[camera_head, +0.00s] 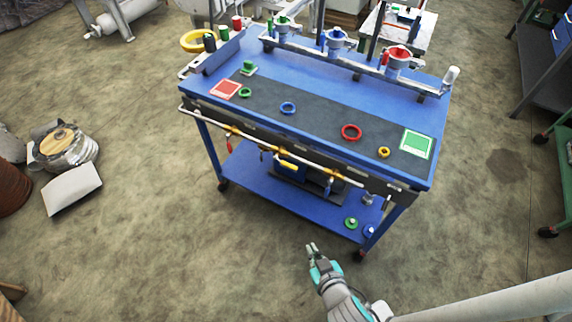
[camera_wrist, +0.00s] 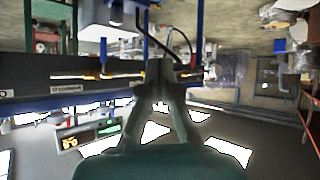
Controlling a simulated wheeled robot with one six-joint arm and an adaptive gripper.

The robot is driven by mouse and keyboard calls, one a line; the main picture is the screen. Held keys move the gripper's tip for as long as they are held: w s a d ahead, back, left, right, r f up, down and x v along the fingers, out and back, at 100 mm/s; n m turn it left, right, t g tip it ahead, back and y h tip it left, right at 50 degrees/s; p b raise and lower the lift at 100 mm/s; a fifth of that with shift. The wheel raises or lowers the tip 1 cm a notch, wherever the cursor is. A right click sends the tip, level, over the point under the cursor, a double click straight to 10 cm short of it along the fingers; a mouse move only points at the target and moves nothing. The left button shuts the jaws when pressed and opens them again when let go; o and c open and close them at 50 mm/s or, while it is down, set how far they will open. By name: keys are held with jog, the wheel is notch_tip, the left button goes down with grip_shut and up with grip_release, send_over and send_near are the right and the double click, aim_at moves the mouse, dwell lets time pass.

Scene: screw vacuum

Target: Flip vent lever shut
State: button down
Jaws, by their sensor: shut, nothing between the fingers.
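A pipe with small valve fittings and levers runs along the front edge of the blue cart (camera_head: 330,95). A red lever (camera_head: 229,145) hangs at its left part and a yellow handle (camera_head: 287,162) sits near the middle. Small dark and yellow fittings (camera_head: 328,184) show further right. I cannot tell which of these is the vent lever. My gripper (camera_head: 312,248) is shut and empty, in front of and below the cart's right part, apart from it. In the wrist view its fingers (camera_wrist: 160,68) are together, with a pipe and yellow fittings (camera_wrist: 105,74) beyond them to the left.
The cart top holds colored rings, a red pad (camera_head: 225,89), a green pad (camera_head: 416,144) and a rail with several clamps (camera_head: 337,39). Its lower shelf (camera_head: 250,178) holds green and blue knobs. Open floor (camera_head: 170,250) lies left of my gripper. A dark shelf (camera_head: 540,70) stands right.

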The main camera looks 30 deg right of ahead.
jog(key=w+r+m+g+h, duration=0.1)
jog(key=w+r+m+h, duration=0.2)
jog(key=w, duration=0.6)
jog(key=w+r+m+g+h, duration=0.1)
jog(key=w+r+m+h, duration=0.15)
jog(key=w, duration=0.65)
jog(key=w+a+r+m+g+h, duration=0.2)
jog(key=w+r+m, duration=0.2)
jog(key=r, duration=0.3)
jog(key=shift+a+r, duration=0.15)
jog(key=shift+a, duration=0.15)
jog(key=shift+d+m, duration=0.1)
jog(key=shift+m, duration=0.15)
send_over(286, 165)
jog(key=s+a, duration=0.2)
jog(key=s, duration=0.1)
notch_tip(286, 165, down, 5)
jog(key=f, duration=0.2)
jog(key=w+d+f, duration=0.1)
jog(key=shift+f, duration=0.15)
jog(key=shift+w+d+f, duration=0.1)
jog(key=shift+w+f, duration=0.05)
jog(key=shift+f, duration=0.5)
